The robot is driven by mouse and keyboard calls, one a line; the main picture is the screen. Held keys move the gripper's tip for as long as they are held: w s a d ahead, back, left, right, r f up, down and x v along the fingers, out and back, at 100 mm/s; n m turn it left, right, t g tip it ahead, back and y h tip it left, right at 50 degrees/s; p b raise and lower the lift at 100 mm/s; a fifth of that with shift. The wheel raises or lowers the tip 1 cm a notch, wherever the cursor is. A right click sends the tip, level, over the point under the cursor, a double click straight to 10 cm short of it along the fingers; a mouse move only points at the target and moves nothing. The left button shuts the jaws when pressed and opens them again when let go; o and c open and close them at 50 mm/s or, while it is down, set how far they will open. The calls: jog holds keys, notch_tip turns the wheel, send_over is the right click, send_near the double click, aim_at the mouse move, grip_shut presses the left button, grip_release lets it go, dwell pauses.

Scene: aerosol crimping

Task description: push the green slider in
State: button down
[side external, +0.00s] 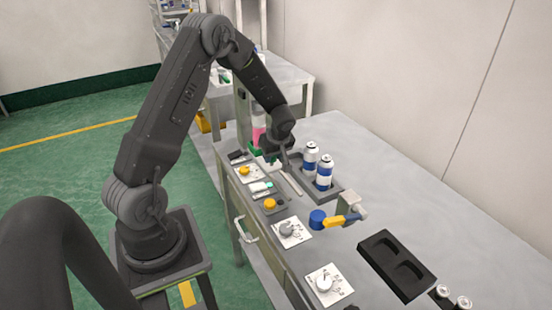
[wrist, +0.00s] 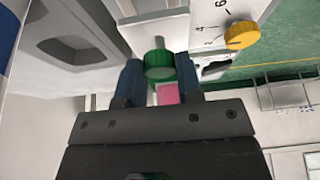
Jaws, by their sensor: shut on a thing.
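The green slider (wrist: 159,66) shows in the wrist view as a round green knob on a pale metal rod. It sits between the two fingers of my gripper (wrist: 159,80), which are shut on it. The rod runs from the knob towards a white body at the top. In the side view my gripper (side external: 270,157) is low at the far left end of the bench. Green parts (side external: 254,150) show beside it there, but the fingers and the grasp are mostly hidden by my wrist.
A yellow knob (wrist: 241,35) on a numbered white plate is close to the right finger. Two blue-and-white cans (side external: 324,173) stand in a grey tray right of my gripper. Control panels with knobs (side external: 288,230) line the front edge.

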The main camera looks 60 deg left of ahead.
jog(key=shift+a, duration=0.3)
jog(key=c, duration=1.2)
grip_release()
jog(key=shift+a, duration=0.1)
jog(key=o, duration=0.4)
jog(key=shift+d+r, duration=0.1)
jog(key=shift+d, duration=0.1)
jog(key=v, duration=1.3)
jog(key=shift+d+r, duration=0.15)
jog(key=shift+r, duration=0.1)
